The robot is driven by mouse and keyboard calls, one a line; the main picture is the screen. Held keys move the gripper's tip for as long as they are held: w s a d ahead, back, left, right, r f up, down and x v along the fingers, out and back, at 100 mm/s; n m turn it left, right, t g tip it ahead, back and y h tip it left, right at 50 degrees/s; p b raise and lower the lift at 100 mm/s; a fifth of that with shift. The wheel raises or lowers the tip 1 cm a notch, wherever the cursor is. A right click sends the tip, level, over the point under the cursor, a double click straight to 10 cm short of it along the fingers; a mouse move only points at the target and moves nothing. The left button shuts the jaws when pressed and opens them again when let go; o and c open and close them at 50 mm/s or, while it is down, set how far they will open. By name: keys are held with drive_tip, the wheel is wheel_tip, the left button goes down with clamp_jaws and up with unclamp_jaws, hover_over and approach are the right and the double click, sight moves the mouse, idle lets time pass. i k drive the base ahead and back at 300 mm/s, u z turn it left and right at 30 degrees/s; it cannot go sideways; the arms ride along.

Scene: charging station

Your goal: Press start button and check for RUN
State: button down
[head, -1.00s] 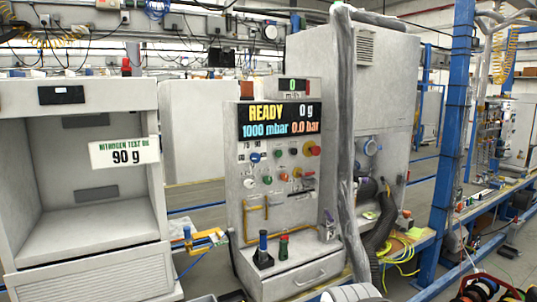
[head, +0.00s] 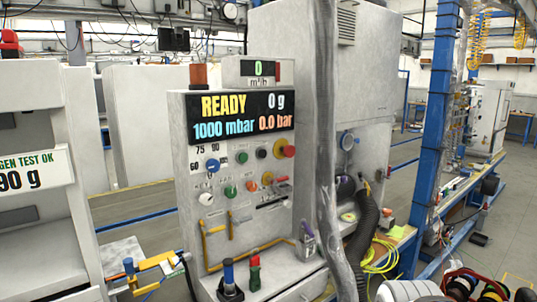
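The charging station's grey control panel (head: 183,215) stands in the middle of the head view. Its display (head: 238,116) reads READY, 0 g, 1000 mbar and 0.0 bar. The panel has a green button (head: 231,191) and another green button (head: 242,158); I cannot tell which is the start button. A blue selector knob (head: 212,165), a large red button on yellow (head: 284,151), and orange and white controls are around them.
A white cabinet at the left bears a sign (head: 22,178) ending in TEST OK, 90 g. A blue-handled tool (head: 229,273) and a green-and-red one (head: 254,273) stand below the panel. A grey vertical pipe (head: 325,140) and a black hose (head: 366,225) are at its right.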

sight(243, 157)
drive_tip(key=u, duration=0.3)
drive_tip(key=i, duration=1.05)
drive_tip(key=u, duration=0.7)
